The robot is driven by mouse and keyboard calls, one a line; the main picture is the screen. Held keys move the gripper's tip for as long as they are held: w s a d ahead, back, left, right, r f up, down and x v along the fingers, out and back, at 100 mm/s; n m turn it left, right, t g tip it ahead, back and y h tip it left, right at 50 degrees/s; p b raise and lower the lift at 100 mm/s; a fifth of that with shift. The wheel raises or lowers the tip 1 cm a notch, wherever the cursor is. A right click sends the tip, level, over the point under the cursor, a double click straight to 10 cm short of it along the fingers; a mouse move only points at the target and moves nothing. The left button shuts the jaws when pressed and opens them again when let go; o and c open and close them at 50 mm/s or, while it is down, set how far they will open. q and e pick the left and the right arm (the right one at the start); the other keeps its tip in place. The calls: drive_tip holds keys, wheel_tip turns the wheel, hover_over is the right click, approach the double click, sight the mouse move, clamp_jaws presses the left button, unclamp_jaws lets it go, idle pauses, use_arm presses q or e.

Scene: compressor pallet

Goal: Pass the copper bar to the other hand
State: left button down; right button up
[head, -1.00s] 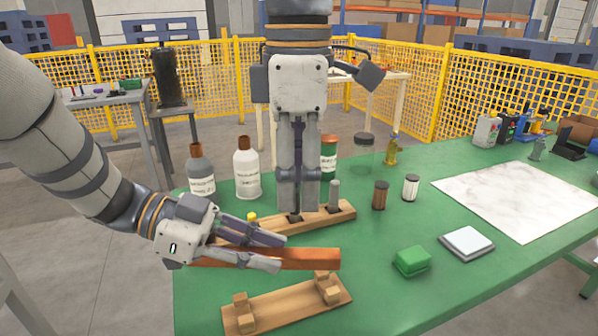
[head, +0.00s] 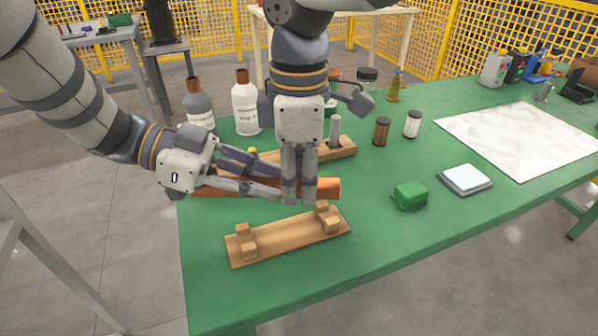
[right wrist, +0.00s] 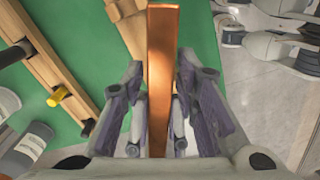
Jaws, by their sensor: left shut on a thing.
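The copper bar (head: 330,187) is held about level above the table, between the two wooden pieces in the head view. My left gripper (head: 278,185) is shut on it from the left, and the bar's right end sticks out past the fingers. My right gripper (head: 299,203) points down at the bar near that end. In the right wrist view the copper bar (right wrist: 162,60) runs between the spread fingers of my right gripper (right wrist: 160,105), one side each. They look open around it; firm contact does not show.
A wooden cradle (head: 285,240) with two notched blocks lies in front. A wooden rack (head: 338,151) with a grey peg stands behind. Bottles (head: 245,108), two small jars (head: 381,131), a green box (head: 410,195) and a scale (head: 465,179) stand around. The front right table is clear.

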clamp_jaws()
use_arm(q)
drive_tip(key=c, duration=1.4)
unclamp_jaws()
drive_tip(key=shift+o, duration=0.2)
